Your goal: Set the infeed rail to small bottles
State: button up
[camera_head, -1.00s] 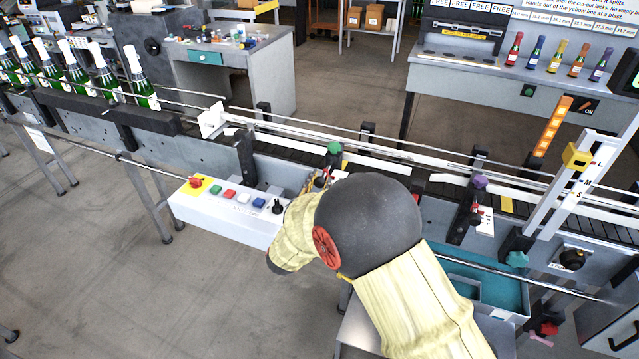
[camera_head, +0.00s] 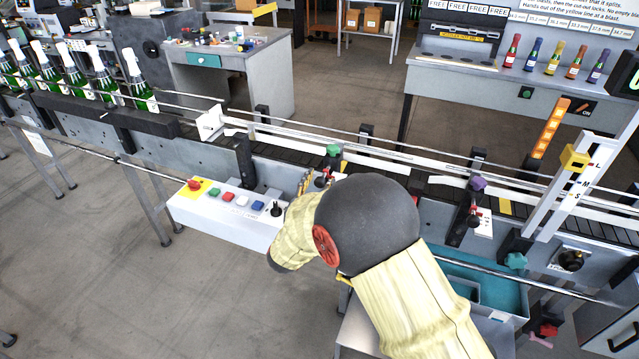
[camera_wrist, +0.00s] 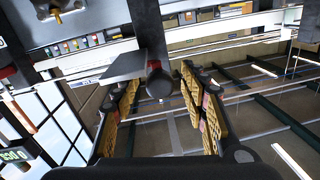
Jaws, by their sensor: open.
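The white guide rail (camera_head: 400,157) runs along the far side of the conveyor. On the near side, one clamp has a green knob (camera_head: 333,151) and another a purple knob (camera_head: 476,184); a small white card (camera_head: 485,222) sits by the purple one. My gripper (camera_wrist: 161,74) is open, with tan-padded fingers apart in the wrist view. A dark post with a round end (camera_wrist: 158,84) shows between them; I cannot tell if it touches. In the head view, one tan finger (camera_head: 303,184) shows left of the green-knobbed clamp. My arm hides the rest.
A white control box (camera_head: 225,212) with coloured buttons and a red stop button (camera_head: 195,184) is left of my arm. Green bottles (camera_head: 140,90) stand on the conveyor at left. A post marked L, M, S carries a yellow block (camera_head: 574,158). A teal tray (camera_head: 500,290) is at right.

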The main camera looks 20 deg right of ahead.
jog(key=v, duration=1.2)
dwell(0.4)
